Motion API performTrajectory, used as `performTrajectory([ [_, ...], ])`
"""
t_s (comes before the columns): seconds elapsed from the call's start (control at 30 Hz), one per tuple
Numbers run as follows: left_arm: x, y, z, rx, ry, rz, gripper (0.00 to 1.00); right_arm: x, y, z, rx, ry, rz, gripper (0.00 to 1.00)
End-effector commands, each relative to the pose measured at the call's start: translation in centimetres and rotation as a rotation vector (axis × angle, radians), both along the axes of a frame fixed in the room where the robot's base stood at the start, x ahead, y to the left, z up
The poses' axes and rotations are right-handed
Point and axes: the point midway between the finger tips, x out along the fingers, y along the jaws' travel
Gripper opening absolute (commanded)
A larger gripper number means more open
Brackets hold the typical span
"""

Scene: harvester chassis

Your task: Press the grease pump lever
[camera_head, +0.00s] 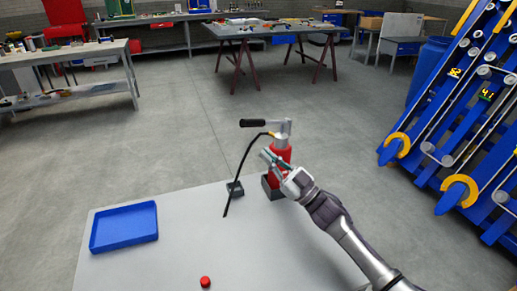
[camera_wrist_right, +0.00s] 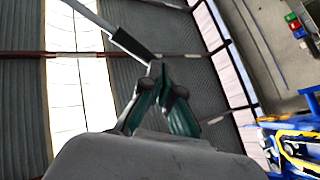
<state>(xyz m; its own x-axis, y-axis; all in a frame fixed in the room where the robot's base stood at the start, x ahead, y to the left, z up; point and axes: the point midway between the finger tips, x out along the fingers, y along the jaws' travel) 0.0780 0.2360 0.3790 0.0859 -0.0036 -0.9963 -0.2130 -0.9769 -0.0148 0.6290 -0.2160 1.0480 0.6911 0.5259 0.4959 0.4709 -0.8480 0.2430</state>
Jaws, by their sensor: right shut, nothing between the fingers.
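The grease pump (camera_head: 281,153) stands upright near the far edge of the grey table, with a red body and silver head. Its lever sticks out level to the left and ends in a black handle (camera_head: 253,123). My right gripper (camera_head: 266,155) is shut and empty, just left of the red body and below the lever. In the right wrist view its fingertips (camera_wrist_right: 158,70) meet close to the end of a black grip on a grey rod (camera_wrist_right: 130,43), seemingly the lever; I cannot tell whether they touch. My left gripper is out of view.
A black hose (camera_head: 240,175) hangs from the pump head down to the table, beside a small dark block (camera_head: 235,188). A blue tray (camera_head: 124,227) and a red cap (camera_head: 205,282) lie on the table (camera_head: 180,250). The table's middle is clear.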

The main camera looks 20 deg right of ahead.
Motion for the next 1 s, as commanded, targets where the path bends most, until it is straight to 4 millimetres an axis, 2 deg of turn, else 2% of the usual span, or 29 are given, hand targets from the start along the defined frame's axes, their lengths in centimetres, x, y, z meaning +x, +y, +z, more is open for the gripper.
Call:
performTrajectory([
  [0.03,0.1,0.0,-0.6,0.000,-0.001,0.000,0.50,-0.8,-0.6,-1.0,-0.002,0.002,-0.001,0.00],
  [0.1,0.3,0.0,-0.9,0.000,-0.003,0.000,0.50,-1.7,-1.2,-1.5,-0.001,0.002,0.000,0.00],
  [0.3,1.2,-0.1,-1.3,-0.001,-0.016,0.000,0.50,-3.3,-2.4,-2.3,0.000,-0.002,0.001,0.00],
  [1.0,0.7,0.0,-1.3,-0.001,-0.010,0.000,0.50,-3.7,-2.6,-2.4,0.002,-0.004,0.001,0.00],
])
